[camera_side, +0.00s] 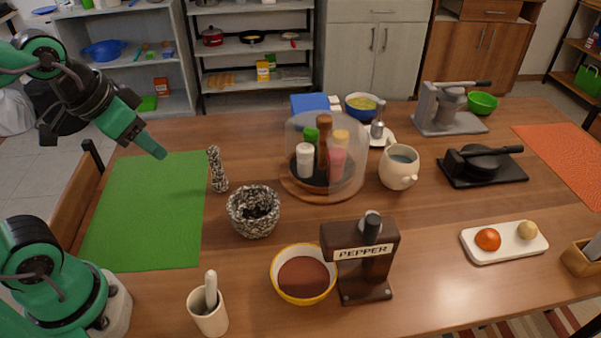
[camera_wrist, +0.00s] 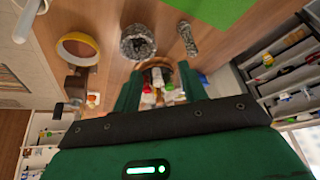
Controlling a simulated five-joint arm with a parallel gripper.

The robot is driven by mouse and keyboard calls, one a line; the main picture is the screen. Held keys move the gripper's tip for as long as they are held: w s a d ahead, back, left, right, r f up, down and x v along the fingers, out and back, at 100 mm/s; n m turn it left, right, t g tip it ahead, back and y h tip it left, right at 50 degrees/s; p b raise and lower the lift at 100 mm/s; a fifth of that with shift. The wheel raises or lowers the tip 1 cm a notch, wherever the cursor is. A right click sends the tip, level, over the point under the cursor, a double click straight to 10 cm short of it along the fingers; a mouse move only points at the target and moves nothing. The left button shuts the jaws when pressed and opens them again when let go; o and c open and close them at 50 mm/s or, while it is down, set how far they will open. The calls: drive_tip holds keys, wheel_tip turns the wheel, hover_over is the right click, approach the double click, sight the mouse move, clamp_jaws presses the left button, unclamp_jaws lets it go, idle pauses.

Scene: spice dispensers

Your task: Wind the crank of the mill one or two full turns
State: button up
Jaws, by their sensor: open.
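A dark brown box-shaped mill labelled PEPPER (camera_side: 360,248) stands upright at the front middle of the table. A grey upright knob (camera_side: 372,223) on its top looks like the crank's handle; the crank arm is hard to make out. In the wrist view the mill (camera_wrist: 75,86) is small at the left, with a dark knob (camera_wrist: 60,107) beside it. My gripper (camera_side: 153,145) is raised over the green mat at the left, far from the mill. In the wrist view my gripper (camera_wrist: 157,75) has its fingers apart with nothing held between them.
A yellow-rimmed bowl (camera_side: 301,273) of brown powder sits just left of the mill. A white tray (camera_side: 481,253) lies to the right. The green mat (camera_side: 155,205) is bare.

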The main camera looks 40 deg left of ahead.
drive_tip(key=w+d+r+m+g, duration=0.2)
drive_tip(key=w+d+r+m, duration=0.2)
drive_tip(key=w+d+m, duration=0.45)
drive_tip(key=m+g, duration=0.3)
drive_tip(key=m, duration=2.5)
hover_over(371, 229)
drive_tip(key=w+a, duration=0.1)
drive_tip(key=w, duration=0.1)
drive_tip(key=f, duration=0.3)
drive_tip(key=shift+s+f+n, duration=0.1)
drive_tip(key=shift+s+n, duration=0.15)
drive_tip(key=shift+s+d+f+m, duration=0.15)
drive_tip(key=shift+d+m, duration=0.25)
drive_tip(key=shift+f, duration=0.1)
drive_tip(key=shift+f, duration=3.8)
